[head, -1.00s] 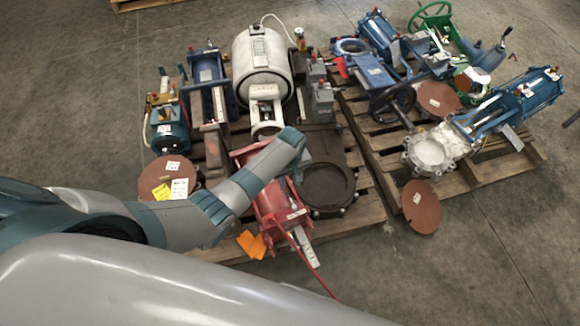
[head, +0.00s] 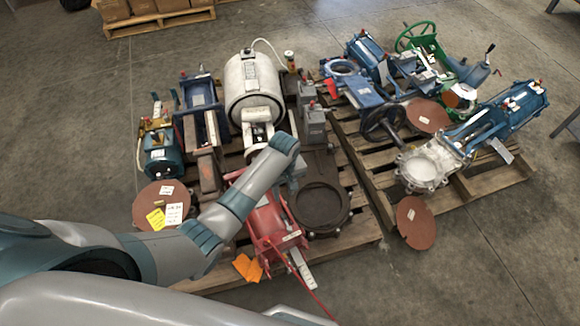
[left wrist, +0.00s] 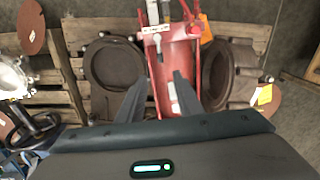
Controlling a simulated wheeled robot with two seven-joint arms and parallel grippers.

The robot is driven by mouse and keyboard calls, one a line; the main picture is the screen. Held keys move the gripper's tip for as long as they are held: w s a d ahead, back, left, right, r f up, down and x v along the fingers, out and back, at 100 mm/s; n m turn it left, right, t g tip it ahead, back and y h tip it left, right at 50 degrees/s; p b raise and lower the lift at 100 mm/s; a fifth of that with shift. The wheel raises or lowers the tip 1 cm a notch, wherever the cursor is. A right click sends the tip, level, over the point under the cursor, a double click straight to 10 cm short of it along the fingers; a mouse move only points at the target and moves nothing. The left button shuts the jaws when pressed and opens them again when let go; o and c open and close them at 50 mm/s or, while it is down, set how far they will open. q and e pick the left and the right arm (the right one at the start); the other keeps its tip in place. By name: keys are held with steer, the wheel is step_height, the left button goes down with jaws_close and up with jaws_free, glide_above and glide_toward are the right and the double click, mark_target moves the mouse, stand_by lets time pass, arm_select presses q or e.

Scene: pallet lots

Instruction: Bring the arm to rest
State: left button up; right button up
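My left arm reaches in from the left over the near pallet. My left gripper (head: 296,182) hangs below the wrist, partly hidden in the head view. In the left wrist view the two fingers (left wrist: 160,78) are apart with nothing held between them. Below them lies the red valve (head: 268,225), which also shows in the left wrist view (left wrist: 183,58). I cannot tell the exact gap between fingertips and valve. My right gripper is in neither view.
A near pallet (head: 362,228) carries a white cylinder (head: 252,90), a blue motor (head: 160,160) and a dark round flange (head: 318,200). A second pallet (head: 480,185) at right holds blue and green valves. A brown disc (head: 415,222) leans at its edge. Open floor lies at right.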

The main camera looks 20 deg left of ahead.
arm_select(q)
steer(key=s+a+r+m+t, duration=0.1)
steer(key=s+r+m, duration=0.3)
steer(key=s, duration=0.6)
steer(key=s+a+r+m+t, duration=0.25)
steer(key=s+r, duration=0.25)
steer(key=s, duration=0.5)
steer(key=s+r+m, duration=0.4)
steer(key=s, duration=0.6)
steer(key=s+d+f+x, duration=0.1)
steer(key=s+d+x, duration=0.1)
steer(key=x, duration=2)
steer(key=s+f, duration=0.5)
steer(key=f, duration=0.4)
steer(key=s+f+t+h, duration=0.1)
steer(key=s+f, duration=0.3)
steer(key=f, duration=0.5)
steer(key=shift+s+d+f+m, duration=0.25)
steer(key=shift+s+m, duration=0.1)
steer(key=shift+m, duration=0.1)
steer(key=shift+t, duration=0.25)
